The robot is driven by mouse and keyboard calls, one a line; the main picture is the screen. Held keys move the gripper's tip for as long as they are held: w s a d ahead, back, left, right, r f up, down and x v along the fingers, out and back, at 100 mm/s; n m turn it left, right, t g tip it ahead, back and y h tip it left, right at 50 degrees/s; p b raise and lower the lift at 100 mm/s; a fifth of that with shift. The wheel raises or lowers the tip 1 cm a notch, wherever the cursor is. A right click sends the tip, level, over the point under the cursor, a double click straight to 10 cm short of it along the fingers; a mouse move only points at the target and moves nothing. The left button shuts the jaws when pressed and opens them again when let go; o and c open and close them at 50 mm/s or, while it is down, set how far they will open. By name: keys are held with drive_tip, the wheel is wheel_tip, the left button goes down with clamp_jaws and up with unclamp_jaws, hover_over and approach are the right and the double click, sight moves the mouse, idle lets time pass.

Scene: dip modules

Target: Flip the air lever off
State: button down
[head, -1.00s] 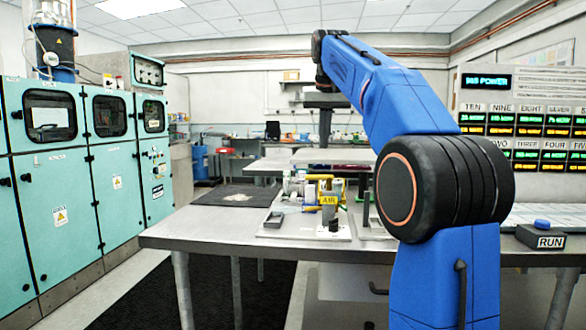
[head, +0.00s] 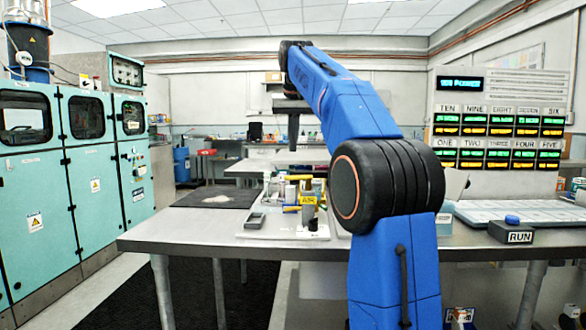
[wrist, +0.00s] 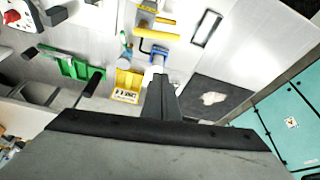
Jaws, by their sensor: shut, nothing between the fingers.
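The yellow AIR label (head: 308,199) stands on a white board on the table in the head view. It also shows in the wrist view (wrist: 126,95), just left of my gripper. A yellow bent handle (wrist: 158,34) sits above a blue fitting (wrist: 159,52) in the wrist view, beyond my fingertips. I cannot tell for certain which part is the air lever. My gripper (wrist: 160,80) is shut and empty, with its fingers pointing toward the blue fitting. In the head view my gripper (head: 293,128) hangs high above the table, apart from the parts.
A green part (wrist: 72,66) and a dark rod (wrist: 94,83) lie left of the label. The RUN box (head: 512,232) stands at the table's right. Teal cabinets (head: 95,180) line the left.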

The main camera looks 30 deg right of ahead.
sight(298, 178)
wheel_tip(298, 178, down, 8)
drive_tip(key=s, duration=0.1)
drive_tip(key=shift+s+a+r, duration=0.15)
drive_tip(key=shift+a+r, duration=0.05)
drive_tip(key=shift+a, duration=0.05)
drive_tip(key=shift+s+a+n+y, duration=0.2)
drive_tip(key=shift+s+n+y, duration=0.1)
drive_tip(key=shift+n, duration=0.6)
idle(0.5)
drive_tip(key=shift+s+d+n+y, duration=0.1)
drive_tip(key=shift+s+n+y, duration=0.4)
drive_tip(key=shift+s+n, duration=0.7)
drive_tip(key=shift+s+d+n+y, duration=0.1)
drive_tip(key=shift+s+n+y, duration=0.5)
drive_tip(key=shift+n, duration=1.15)
drive_tip(key=shift+s+d+n+y, duration=0.1)
drive_tip(key=shift+s+n+y, duration=0.3)
drive_tip(key=shift+s+n, duration=0.8)
drive_tip(key=shift+w+n, duration=0.15)
drive_tip(key=shift+n, duration=0.1)
